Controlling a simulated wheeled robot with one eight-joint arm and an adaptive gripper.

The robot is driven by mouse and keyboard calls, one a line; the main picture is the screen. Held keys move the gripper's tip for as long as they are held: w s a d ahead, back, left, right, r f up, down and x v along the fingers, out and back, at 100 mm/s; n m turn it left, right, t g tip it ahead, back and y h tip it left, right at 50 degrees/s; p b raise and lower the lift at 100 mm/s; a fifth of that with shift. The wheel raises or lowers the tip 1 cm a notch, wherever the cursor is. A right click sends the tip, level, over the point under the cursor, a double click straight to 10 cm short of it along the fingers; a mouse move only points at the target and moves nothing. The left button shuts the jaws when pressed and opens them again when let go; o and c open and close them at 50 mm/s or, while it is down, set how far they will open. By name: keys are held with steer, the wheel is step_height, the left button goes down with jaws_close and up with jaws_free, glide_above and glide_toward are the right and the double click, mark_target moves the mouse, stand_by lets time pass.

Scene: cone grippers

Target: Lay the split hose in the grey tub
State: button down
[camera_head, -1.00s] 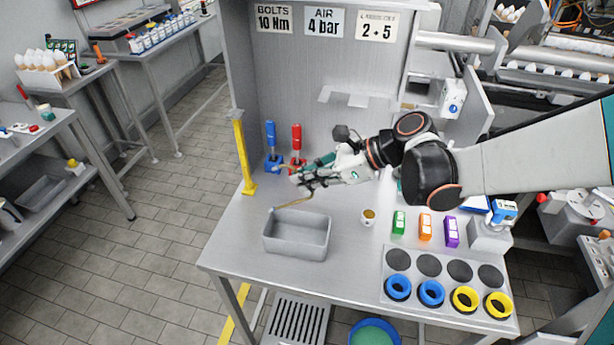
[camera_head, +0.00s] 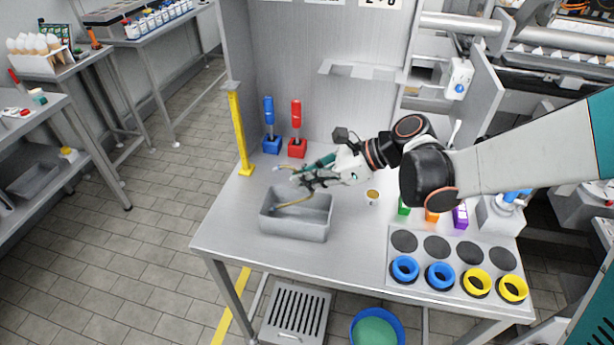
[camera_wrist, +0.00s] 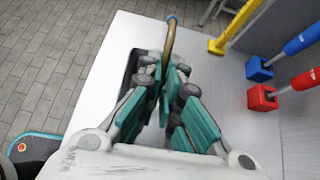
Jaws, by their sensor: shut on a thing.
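The split hose (camera_head: 292,203) is a thin tan curved tube; its blue-tipped end shows in the wrist view (camera_wrist: 171,38). My gripper (camera_head: 303,182) is shut on the hose. The grey tub (camera_head: 293,229) is an open rectangular box on the bench. My gripper is above the tub's back edge, and the hose's lower part hangs across the tub's opening in the head view. Whether it touches the tub floor I cannot tell. In the wrist view the teal fingers (camera_wrist: 171,78) hide part of the hose and most of the tub.
A yellow post (camera_head: 239,135) stands behind the tub at left. A blue-handled tool (camera_head: 270,125) and a red-handled tool (camera_head: 296,128) stand at the back. A small cup (camera_head: 372,198) is to the right. A holed plate with blue and yellow rings (camera_head: 440,274) lies front right.

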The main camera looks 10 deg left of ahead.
steer(key=c, duration=1.7)
jaws_free()
steer(key=shift+o, duration=0.5)
steer(key=o, duration=0.4)
steer(key=shift+p+v, duration=1.4)
steer(key=shift+v, duration=2.05)
